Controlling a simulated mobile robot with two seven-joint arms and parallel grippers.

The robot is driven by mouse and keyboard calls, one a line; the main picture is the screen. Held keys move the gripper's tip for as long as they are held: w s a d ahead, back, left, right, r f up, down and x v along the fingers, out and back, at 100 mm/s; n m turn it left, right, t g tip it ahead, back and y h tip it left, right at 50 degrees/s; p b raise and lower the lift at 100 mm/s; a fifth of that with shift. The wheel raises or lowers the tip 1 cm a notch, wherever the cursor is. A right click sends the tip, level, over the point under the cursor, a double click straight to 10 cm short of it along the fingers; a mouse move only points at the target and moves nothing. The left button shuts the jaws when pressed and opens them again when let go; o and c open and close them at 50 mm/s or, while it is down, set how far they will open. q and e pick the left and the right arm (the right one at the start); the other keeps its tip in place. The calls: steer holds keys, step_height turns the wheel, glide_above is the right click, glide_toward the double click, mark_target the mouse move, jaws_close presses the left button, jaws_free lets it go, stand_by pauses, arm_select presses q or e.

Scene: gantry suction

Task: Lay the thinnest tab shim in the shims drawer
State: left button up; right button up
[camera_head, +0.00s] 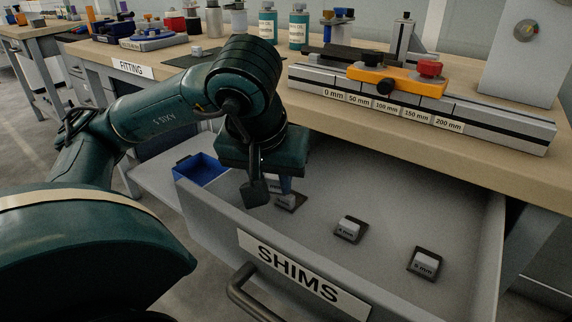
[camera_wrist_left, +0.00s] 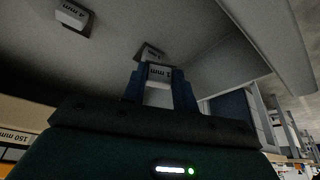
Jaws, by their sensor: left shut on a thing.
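The shims drawer (camera_head: 215,222), labelled SHIMS, is pulled open below the bench. My left gripper (camera_head: 271,190) points down over its left part and is shut. In the left wrist view its two blue fingers hold a small pale tab shim (camera_wrist_left: 159,74), whose label seems to read 1 mm. Two more tab shims, a middle one (camera_head: 349,229) and a right one (camera_head: 424,262), lie on the drawer floor. My right gripper is out of view.
On the bench above stand a rail fixture with an orange clamp (camera_head: 398,82) and millimetre labels, and two teal bottles (camera_head: 298,27). The drawer floor between and behind the shims is bare.

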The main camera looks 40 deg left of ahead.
arm_select(q)
steer(key=w+a+p, duration=0.1)
steer(key=p, duration=0.3)
steer(key=shift+w, duration=0.35)
steer(key=w+f, duration=0.1)
steer(key=w+a+f, duration=0.1)
steer(key=w+f+b, duration=0.1)
steer(key=shift+a, duration=0.25)
steer(key=shift+w+a, duration=0.15)
steer(key=shift+w, duration=0.15)
steer(key=shift+w+a+f+b, duration=0.25)
steer(key=shift+w+a+f, duration=0.05)
steer(key=shift+w+f, duration=0.3)
steer(key=shift+w+a+f+b, duration=0.2)
steer(key=shift+w+a+f, duration=0.1)
steer(key=shift+w+f, duration=0.25)
steer(key=shift+w+a, duration=0.15)
steer(key=shift+w, duration=0.05)
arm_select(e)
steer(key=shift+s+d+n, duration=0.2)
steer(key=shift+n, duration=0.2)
